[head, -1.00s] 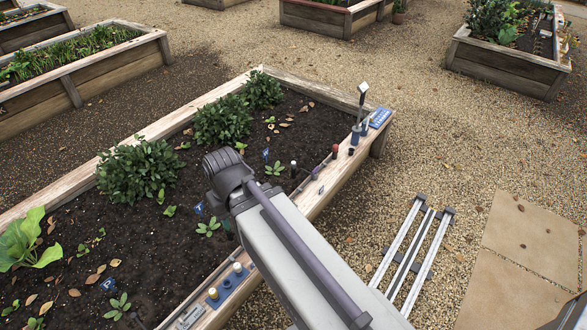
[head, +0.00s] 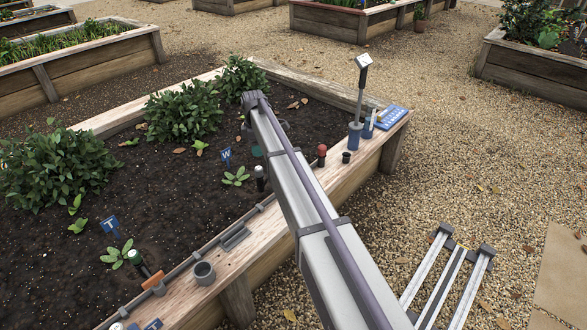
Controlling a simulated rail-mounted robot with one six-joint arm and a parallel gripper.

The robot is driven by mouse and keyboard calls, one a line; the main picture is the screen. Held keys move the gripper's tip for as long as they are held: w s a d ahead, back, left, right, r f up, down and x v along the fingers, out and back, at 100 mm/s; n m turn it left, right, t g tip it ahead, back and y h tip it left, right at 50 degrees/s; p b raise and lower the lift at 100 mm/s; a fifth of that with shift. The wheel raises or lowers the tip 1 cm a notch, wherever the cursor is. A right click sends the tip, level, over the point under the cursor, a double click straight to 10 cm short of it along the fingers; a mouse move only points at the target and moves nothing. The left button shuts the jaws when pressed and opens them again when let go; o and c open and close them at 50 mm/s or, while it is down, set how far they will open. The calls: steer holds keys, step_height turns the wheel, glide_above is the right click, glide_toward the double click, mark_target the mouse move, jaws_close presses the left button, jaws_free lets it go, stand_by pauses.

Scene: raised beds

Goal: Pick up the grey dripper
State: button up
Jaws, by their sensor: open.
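A dripper with a dark body and a pale grey top (head: 260,178) stands upright in the soil at the bed's inner right edge, beside a small seedling and a sign marked W. It looks like the grey dripper, though it is small in the head view. My arm reaches over the bed, passing just right of this dripper.
The bed's wooden rim (head: 262,235) carries a grey cup (head: 204,272), an orange piece (head: 154,284), a small black cup (head: 346,157) and a tall post with a tilted plate (head: 361,90). Bushes (head: 187,115) line the far side. Gravel lies to the right.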

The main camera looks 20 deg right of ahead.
mark_target(259, 168)
step_height(259, 168, down, 11)
steer(key=n+b, duration=0.2)
steer(key=b, duration=0.9)
steer(key=shift+a+n, duration=0.15)
steer(key=shift+n, duration=0.25)
steer(key=shift+r, duration=0.3)
steer(key=c, duration=0.7)
